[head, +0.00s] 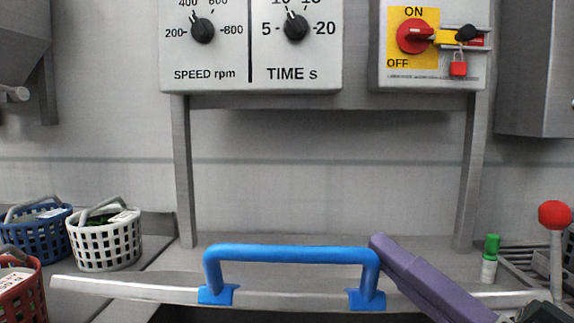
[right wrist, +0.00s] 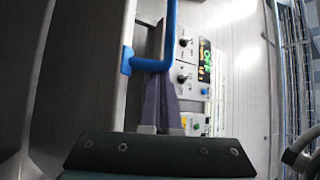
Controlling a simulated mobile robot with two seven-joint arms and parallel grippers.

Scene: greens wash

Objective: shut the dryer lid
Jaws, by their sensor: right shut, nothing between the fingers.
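The dryer lid (head: 130,289) shows nearly edge-on across the bottom of the head view, with a dark gap below it. Its blue handle (head: 290,253) stands up from it on two feet. In the right wrist view the lid (right wrist: 105,60) is a grey sheet at the left, with the handle (right wrist: 150,65) at its edge. My right gripper (head: 380,243) is shut and empty, its purple fingers at the handle's right end. The fingers also show in the right wrist view (right wrist: 162,85), just by the handle's bend. I cannot tell whether they touch it. My left gripper is out of view.
Blue (head: 38,232), white (head: 105,240) and red (head: 22,295) baskets stand at the left. A green-capped bottle (head: 489,268) and a red-knobbed lever (head: 555,216) are at the right. A dial panel (head: 250,75) and an ON/OFF switch box (head: 432,75) are mounted behind.

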